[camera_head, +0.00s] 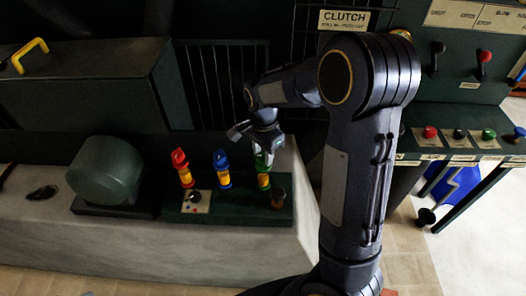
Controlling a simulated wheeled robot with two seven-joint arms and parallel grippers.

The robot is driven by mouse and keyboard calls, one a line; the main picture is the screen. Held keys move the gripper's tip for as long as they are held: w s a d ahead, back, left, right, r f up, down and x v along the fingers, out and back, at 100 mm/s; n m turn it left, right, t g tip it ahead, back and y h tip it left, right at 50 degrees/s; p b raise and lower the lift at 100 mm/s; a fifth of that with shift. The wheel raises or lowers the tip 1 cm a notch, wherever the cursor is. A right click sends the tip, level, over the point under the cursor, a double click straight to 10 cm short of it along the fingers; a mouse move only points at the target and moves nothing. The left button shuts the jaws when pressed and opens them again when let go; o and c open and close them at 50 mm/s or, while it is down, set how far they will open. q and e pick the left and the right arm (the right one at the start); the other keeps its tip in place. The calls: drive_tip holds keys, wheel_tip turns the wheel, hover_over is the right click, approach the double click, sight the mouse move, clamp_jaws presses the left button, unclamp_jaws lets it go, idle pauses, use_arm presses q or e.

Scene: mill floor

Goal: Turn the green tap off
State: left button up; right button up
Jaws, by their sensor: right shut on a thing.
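The green tap (263,181) stands at the right of a row of three taps on a dark green panel (232,213) set on the pale stone block. Its green top is partly hidden by my right gripper (266,153), which is shut on it from above. The blue tap (221,163) is just left of it, and the red tap (181,165) is further left. Each tap has a yellow band on its body. My left gripper is not in view.
A small dark knob (278,194) stands right of the green tap, and a dial (195,197) sits below the red one. A rounded green housing (106,170) stands at left. A control console (460,140) with levers and coloured buttons stands at right.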

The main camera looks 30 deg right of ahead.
sight(263, 156)
idle(0.4)
drive_tip(key=o, duration=1)
wheel_tip(263, 156, up, 8)
drive_tip(key=shift+f, duration=0.1)
drive_tip(key=s+a+r+n+t+y, duration=0.1)
drive_tip(key=s+a+n+t+y, duration=0.1)
drive_tip(key=s+n, duration=0.5)
drive_tip(key=s+a+r+n+t+y, duration=0.1)
drive_tip(key=s+a+n+t, duration=0.2)
drive_tip(key=s, duration=1.1)
drive_tip(key=a+n, duration=0.1)
drive_tip(key=n, duration=0.2)
drive_tip(key=shift+s+a+r+n+t+y, duration=0.2)
drive_tip(key=shift+s+a+n+t+y, duration=0.2)
